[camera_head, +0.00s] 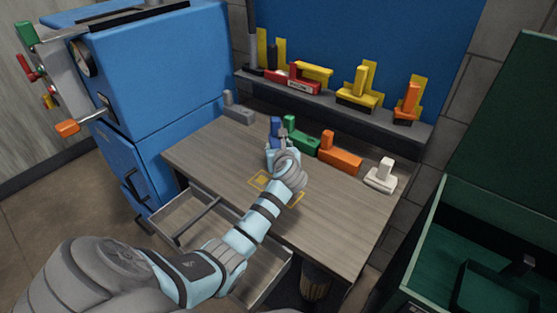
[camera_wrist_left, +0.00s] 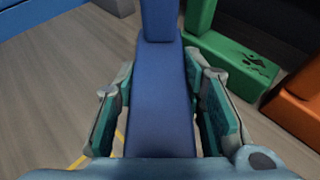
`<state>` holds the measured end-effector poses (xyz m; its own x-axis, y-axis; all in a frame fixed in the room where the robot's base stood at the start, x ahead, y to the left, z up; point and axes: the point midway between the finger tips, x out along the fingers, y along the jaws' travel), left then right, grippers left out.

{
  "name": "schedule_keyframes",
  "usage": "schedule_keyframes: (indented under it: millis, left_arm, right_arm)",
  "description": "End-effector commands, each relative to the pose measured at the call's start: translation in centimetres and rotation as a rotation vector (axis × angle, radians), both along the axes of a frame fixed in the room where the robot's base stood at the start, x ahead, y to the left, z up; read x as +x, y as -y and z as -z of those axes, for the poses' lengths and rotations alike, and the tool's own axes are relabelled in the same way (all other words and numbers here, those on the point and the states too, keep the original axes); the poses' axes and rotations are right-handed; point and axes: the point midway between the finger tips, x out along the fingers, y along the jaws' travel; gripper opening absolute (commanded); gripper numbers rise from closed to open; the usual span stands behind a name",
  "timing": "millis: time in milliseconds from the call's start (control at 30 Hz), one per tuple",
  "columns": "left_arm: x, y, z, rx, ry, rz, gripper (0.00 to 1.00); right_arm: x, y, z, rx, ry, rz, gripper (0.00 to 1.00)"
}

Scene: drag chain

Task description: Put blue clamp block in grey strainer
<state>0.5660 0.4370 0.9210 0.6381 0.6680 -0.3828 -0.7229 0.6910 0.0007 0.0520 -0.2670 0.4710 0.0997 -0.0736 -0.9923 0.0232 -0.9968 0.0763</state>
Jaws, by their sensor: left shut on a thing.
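The blue clamp block (camera_head: 275,125) is on the wooden table, in the row of blocks, partly hidden behind my left gripper (camera_head: 282,140). In the left wrist view the blue block (camera_wrist_left: 162,95) fills the middle, between the two fingers of my left gripper (camera_wrist_left: 162,115), which is shut on it. I cannot tell if the block touches the table. I cannot identify a grey strainer for certain; a dark round bin-like thing (camera_head: 315,283) shows under the table's front edge. My right gripper is not in view.
A green block (camera_head: 303,141) stands close right of the blue one, then an orange block (camera_head: 340,158) and a white block (camera_head: 381,176). A grey block (camera_head: 238,110) is at the back left. An open drawer (camera_head: 192,214) hangs below the table (camera_head: 215,160). The front right tabletop is clear.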

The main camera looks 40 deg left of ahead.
Motion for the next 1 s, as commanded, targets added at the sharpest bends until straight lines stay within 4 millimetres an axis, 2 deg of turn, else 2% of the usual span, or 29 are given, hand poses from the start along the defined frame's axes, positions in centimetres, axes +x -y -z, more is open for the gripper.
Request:
schedule_keyframes:
  millis: [100,167,467,500,600,1000]
  left_arm:
    - [0.0,0.0,2.7,-0.001,-0.002,0.0,0.0]
    - [0.0,0.1,3.6,-0.001,-0.002,0.0,0.0]
    - [0.0,0.0,3.7,0.0,0.0,0.001,0.0]
    - [0.0,0.1,3.8,-0.001,-0.001,0.0,0.41]
    - [0.0,0.1,3.7,-0.001,-0.001,0.0,0.56]
    - [-0.3,0.4,3.3,-0.001,0.0,0.001,0.56]
  right_arm:
    - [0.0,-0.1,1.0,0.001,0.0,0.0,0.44]
    - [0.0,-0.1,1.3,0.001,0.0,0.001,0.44]
    - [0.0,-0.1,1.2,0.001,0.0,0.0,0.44]
    - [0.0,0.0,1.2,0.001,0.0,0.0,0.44]
    - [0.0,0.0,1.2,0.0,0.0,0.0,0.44]
    - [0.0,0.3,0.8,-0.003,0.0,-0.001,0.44]
